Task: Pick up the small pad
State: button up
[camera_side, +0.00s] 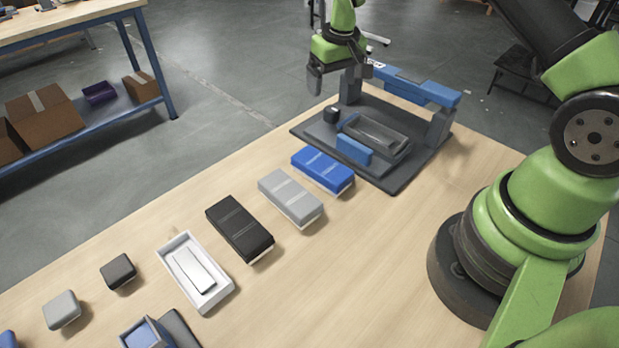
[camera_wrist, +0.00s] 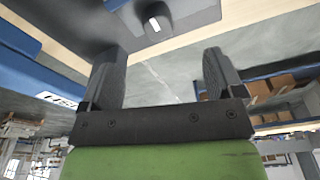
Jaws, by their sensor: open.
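My gripper (camera_side: 338,80) is open at the far end of the table, above the back left part of a dark fixture plate (camera_side: 401,180). In the wrist view its two dark fingers (camera_wrist: 165,72) stand wide apart with nothing between them. A small black block (camera_side: 331,114) sits on the plate below the gripper. Other small pad-like blocks lie at the front left: a black one (camera_side: 118,271), a grey one (camera_side: 62,310) and a blue one (camera_side: 7,339), cut by the edge. I cannot tell which is the task's small pad.
Larger blue (camera_side: 323,167), grey (camera_side: 290,194) and black (camera_side: 239,225) blocks and a white tray (camera_side: 222,297) line the table. The table's middle right is clear.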

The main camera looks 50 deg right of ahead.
jog(key=s+a, duration=0.3)
jog(key=a, duration=0.4)
jog(key=s+a+n+g, duration=0.1)
jog(key=s+a, duration=0.2)
jog(key=a, duration=0.4)
jog(key=s+a+n, duration=0.1)
jog(key=s+a, duration=0.2)
jog(key=a, duration=0.4)
jog(key=shift+s+a+r+g, duration=0.1)
jog(key=shift+a+r+g, duration=0.25)
jog(key=shift+g, duration=0.05)
send_over(289, 191)
notch_tip(289, 191, down, 4)
jog(key=shift+a+f, duration=0.1)
notch_tip(289, 191, down, 6)
jog(key=shift+r, duration=0.15)
jog(key=shift+c, duration=0.2)
jog(key=c, duration=1)
